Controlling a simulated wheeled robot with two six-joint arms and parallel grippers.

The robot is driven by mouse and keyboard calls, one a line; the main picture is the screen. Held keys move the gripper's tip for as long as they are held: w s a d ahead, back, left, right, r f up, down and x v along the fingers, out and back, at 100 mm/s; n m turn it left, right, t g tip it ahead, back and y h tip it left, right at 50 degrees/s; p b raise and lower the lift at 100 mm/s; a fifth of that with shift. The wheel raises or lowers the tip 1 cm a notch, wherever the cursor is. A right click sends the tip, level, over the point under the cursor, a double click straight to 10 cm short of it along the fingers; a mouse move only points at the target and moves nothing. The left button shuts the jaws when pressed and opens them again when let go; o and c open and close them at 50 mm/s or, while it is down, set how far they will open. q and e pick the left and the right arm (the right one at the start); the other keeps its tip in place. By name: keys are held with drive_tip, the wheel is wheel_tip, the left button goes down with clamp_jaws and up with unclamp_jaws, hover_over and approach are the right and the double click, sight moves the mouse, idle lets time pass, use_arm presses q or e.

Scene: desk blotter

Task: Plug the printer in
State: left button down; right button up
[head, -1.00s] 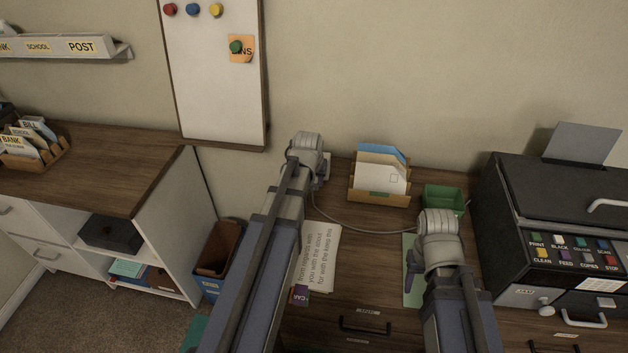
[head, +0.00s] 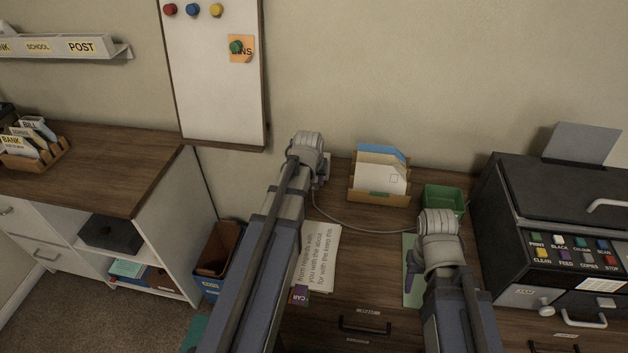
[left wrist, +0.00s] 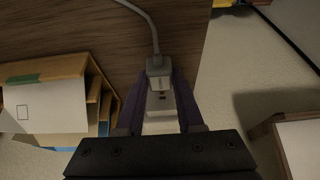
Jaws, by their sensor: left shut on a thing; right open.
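The printer (head: 560,235) is the black machine at the right of the desk. In the left wrist view, a grey plug (left wrist: 158,67) with its cord (left wrist: 148,25) sits between the purple fingers of my left gripper (left wrist: 158,88), which is shut on it. My right gripper (head: 410,277) is open and empty over the desk front.
A letter rack (head: 378,190) and a green tray (head: 443,199) stand at the back of the desk. The grey cord (head: 365,229) crosses the desk in front of them. Printed papers (head: 318,255) lie between my arms.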

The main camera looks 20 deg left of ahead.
sight(314, 181)
use_arm(q)
drive_tip(key=shift+w+a, duration=0.15)
drive_tip(key=shift+w, duration=0.45)
drive_tip(key=shift+w+a, duration=0.15)
drive_tip(key=shift+w, duration=0.4)
drive_tip(key=shift+w, duration=0.2)
drive_tip(key=shift+a, duration=0.1)
drive_tip(key=shift+c, duration=2.3)
unclamp_jaws()
drive_tip(key=shift+r, duration=0.15)
use_arm(e)
drive_tip(key=shift+r, duration=0.15)
use_arm(q)
drive_tip(key=p+v, duration=0.7)
drive_tip(key=shift+s+r, duration=0.15)
drive_tip(key=shift+r, duration=0.15)
use_arm(e)
wheel_tip(314, 181, up, 7)
use_arm(q)
drive_tip(key=shift+f, duration=0.1)
